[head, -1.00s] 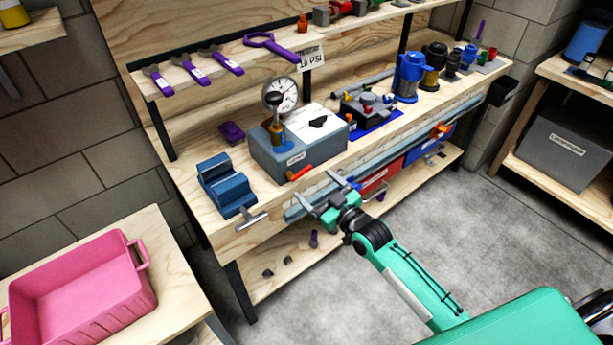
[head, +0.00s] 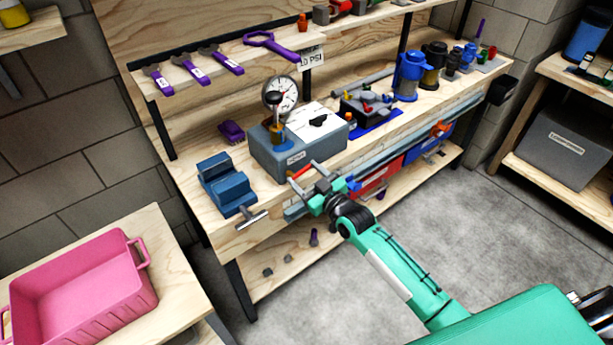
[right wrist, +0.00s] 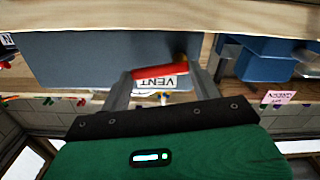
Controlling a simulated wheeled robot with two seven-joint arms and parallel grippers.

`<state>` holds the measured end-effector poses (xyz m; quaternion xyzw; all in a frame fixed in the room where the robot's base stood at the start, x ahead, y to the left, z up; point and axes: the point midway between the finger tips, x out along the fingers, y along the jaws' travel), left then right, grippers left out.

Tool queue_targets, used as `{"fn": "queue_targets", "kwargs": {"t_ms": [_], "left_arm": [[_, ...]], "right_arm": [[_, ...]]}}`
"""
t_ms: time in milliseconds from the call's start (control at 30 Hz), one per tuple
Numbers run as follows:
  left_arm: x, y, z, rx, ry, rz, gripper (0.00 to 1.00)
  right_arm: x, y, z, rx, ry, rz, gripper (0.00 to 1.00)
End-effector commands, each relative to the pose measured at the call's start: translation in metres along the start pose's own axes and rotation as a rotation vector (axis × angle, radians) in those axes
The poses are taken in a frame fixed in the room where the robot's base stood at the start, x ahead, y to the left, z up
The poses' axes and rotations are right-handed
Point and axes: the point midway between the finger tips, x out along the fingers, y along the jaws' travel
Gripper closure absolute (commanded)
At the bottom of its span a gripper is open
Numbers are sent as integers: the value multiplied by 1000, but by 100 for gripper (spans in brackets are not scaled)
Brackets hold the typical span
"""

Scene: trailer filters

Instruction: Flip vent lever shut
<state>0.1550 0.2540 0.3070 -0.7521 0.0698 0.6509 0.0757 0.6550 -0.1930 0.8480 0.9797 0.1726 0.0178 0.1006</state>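The red vent lever (head: 303,173) sticks out at the front of the grey box (head: 272,158) on the workbench. In the right wrist view the lever (right wrist: 158,71) lies nearly level, slightly tilted, with a brass pivot at its right end. A white VENT label (right wrist: 155,83) shows upside down beside it. My right gripper (head: 302,174) is open, with one finger on each side of the lever. In the right wrist view its fingers (right wrist: 160,80) stand apart around the lever; I cannot tell whether either touches it. My left gripper is out of view.
A pressure gauge (head: 281,95) stands on the box. A blue vise (head: 226,185) with a grey handle sits to its left near the bench edge. Blue and red bins (head: 378,178) hang below the bench. A pink tray (head: 78,292) is at lower left.

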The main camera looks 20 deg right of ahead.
Motion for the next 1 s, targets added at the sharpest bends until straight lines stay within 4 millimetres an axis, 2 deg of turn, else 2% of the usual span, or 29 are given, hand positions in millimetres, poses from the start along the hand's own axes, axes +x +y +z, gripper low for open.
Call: {"fn": "queue_targets", "kwargs": {"t_ms": [233,400,733,767,833,1000], "left_arm": [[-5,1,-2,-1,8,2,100],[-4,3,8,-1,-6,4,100],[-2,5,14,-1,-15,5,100],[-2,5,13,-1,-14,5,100],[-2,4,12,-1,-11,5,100],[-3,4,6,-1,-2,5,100]], "right_arm": [[0,0,2,98,-2,0,59],[0,0,6,204,-1,0,59],[0,0,6,224,-1,0,59],[0,0,6,224,-1,0,31],[0,0,6,223,-1,0,17],[0,0,6,221,-1,0,15]]}}
